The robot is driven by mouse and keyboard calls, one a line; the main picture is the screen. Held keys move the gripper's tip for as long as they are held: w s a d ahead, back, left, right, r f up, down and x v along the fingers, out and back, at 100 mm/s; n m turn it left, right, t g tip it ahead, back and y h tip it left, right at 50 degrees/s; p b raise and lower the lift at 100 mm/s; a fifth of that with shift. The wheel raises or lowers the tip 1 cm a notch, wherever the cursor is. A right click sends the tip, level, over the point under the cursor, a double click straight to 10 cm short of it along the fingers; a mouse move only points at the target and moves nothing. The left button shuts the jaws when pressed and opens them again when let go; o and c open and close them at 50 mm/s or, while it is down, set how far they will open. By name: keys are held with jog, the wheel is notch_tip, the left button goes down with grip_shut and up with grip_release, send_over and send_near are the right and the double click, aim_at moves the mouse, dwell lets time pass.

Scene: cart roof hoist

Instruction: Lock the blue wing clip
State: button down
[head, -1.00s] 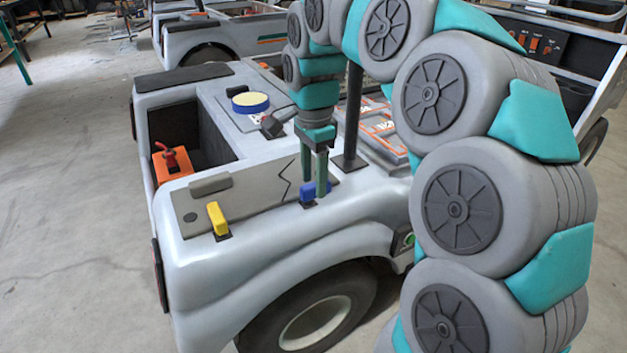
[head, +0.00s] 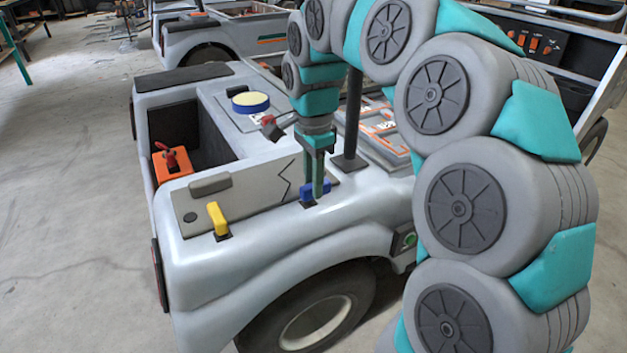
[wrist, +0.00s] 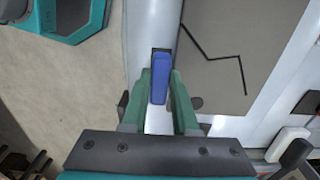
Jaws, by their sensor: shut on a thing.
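The blue wing clip (head: 306,190) sits at the right front edge of the grey cover panel (head: 255,190) on the cart. In the wrist view the blue clip (wrist: 161,80) is a narrow bar on a dark base, lying between two green fingers. My gripper (head: 314,190) points down and is shut on the clip; the fingers hide part of it in the head view. The yellow wing clip (head: 217,217) stands at the panel's left front edge, apart from my gripper.
A black post (head: 352,120) rises close behind and right of my gripper. An open compartment at the left holds an orange block (head: 172,163) with a red part. A yellow-topped blue round button (head: 250,102) is on the cart's top.

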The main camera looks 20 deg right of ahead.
jog(key=shift+n, duration=0.3)
jog(key=n, duration=0.3)
jog(key=shift+w+n+p, duration=0.2)
jog(key=shift+n+p, duration=0.1)
jog(key=shift+p, duration=0.1)
jog(key=n, duration=0.3)
jog(key=n+p, duration=0.1)
jog(key=shift+w+a+n, duration=0.15)
jog(key=shift+a+n, duration=0.1)
jog(key=shift+n, duration=0.05)
jog(key=n, duration=0.4)
jog(key=shift+w+a+n+p, duration=0.1)
jog(key=shift+a+n+p, duration=0.2)
jog(key=shift+p, duration=0.1)
jog(key=shift+a+n+p, duration=0.15)
jog(key=shift+n+p, duration=0.25)
jog(key=shift+n, duration=1.8)
jog(key=c, duration=0.7)
grip_release()
jog(key=shift+r, duration=0.1)
